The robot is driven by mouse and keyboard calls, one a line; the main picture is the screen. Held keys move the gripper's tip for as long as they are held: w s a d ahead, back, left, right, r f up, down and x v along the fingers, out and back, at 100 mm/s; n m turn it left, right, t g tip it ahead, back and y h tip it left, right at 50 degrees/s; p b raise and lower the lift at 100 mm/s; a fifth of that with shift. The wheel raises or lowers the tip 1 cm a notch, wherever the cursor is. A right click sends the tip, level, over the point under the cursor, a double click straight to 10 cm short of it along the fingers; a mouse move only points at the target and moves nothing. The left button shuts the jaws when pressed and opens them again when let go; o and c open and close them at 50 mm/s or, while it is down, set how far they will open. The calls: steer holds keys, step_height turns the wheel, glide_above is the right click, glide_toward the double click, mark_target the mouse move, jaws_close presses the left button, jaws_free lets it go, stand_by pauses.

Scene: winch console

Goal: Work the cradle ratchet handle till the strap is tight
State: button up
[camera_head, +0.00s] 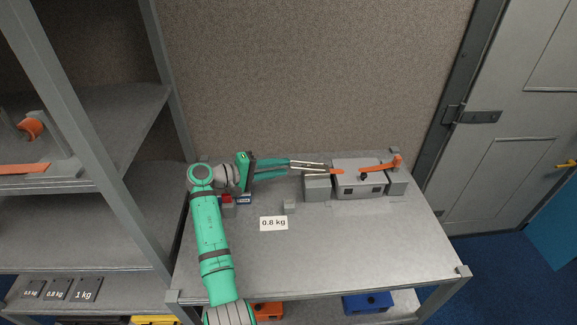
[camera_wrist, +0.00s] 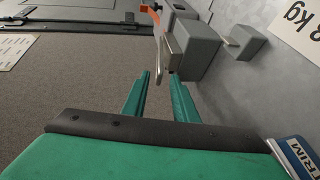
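The grey cradle block (camera_head: 360,184) stands at the back right of the bench, with an orange strap (camera_head: 376,168) over its top. The orange also shows at the top of the wrist view (camera_wrist: 149,10). A pale metal handle (camera_head: 308,164) sticks out from the block's left end; in the wrist view the handle (camera_wrist: 164,58) is a slim, bent bar. My gripper (camera_head: 290,167) points right towards it. Its two green fingers are apart in the wrist view (camera_wrist: 159,74), with the handle's end between the tips and gaps beside it. Whether a fingertip touches it cannot be told.
A red button and a blue label sit near my wrist. The bench front is clear. A shelf rack (camera_head: 120,105) stands left and a grey door (camera_head: 520,130) right.

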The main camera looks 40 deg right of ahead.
mark_target(290, 166)
steer(key=shift+x, duration=2.15)
jaws_close()
steer(key=shift+f, duration=0.2)
